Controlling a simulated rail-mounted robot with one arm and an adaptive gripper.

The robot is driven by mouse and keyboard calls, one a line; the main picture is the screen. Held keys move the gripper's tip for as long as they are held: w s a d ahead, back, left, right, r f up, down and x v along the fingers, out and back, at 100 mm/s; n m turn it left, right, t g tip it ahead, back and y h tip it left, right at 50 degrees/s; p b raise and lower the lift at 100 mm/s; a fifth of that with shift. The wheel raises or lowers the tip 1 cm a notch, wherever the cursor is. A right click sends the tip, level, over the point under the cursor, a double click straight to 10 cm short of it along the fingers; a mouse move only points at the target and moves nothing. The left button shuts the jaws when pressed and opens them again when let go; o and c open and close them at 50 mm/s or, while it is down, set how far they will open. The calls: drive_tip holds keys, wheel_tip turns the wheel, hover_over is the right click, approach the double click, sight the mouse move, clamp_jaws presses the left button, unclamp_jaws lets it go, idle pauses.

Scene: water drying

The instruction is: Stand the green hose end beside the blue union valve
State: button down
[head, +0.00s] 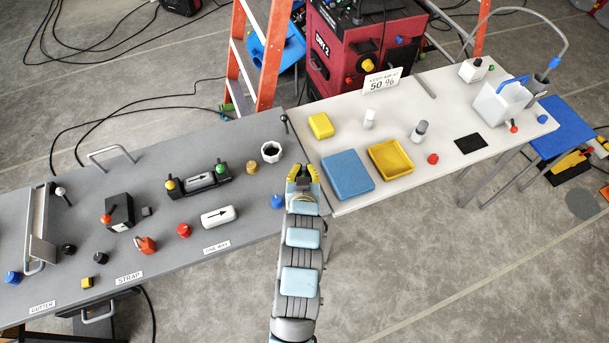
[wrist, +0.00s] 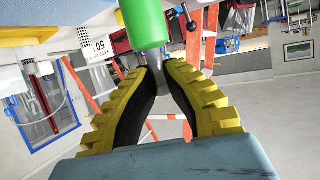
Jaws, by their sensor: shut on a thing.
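My gripper (head: 302,171), with yellow fingers, is over the gap where the grey and white benches meet. In the wrist view its fingertips (wrist: 162,68) close on the narrow grey stem of the green hose end (wrist: 147,24). The wide green part sticks out past the fingertips and is cut off by the picture's top edge. In the head view I cannot make out the hose end. A small blue fitting (head: 277,202) stands on the grey bench just left of my gripper. Another blue fitting (head: 13,278) is at the far left. I cannot tell which is the union valve.
The grey bench (head: 255,225) holds a black block with yellow and green knobs (head: 199,181), a white cup (head: 271,152) and a white arrow block (head: 218,216). The white bench (head: 440,90) holds a blue box (head: 347,174) and a yellow tray (head: 390,160). An orange ladder (head: 268,60) stands behind.

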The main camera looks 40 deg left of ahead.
drive_tip(key=shift+w+a+f, duration=0.15)
drive_tip(key=shift+w+f, duration=0.15)
drive_tip(key=shift+f, duration=1.65)
drive_tip(key=shift+f, duration=0.2)
drive_tip(key=c, duration=1.2)
unclamp_jaws()
drive_tip(key=shift+c, duration=0.2)
drive_tip(key=shift+r, duration=0.15)
drive_tip(key=shift+r, duration=0.1)
drive_tip(key=p+v, duration=0.1)
drive_tip(key=v, duration=1.1)
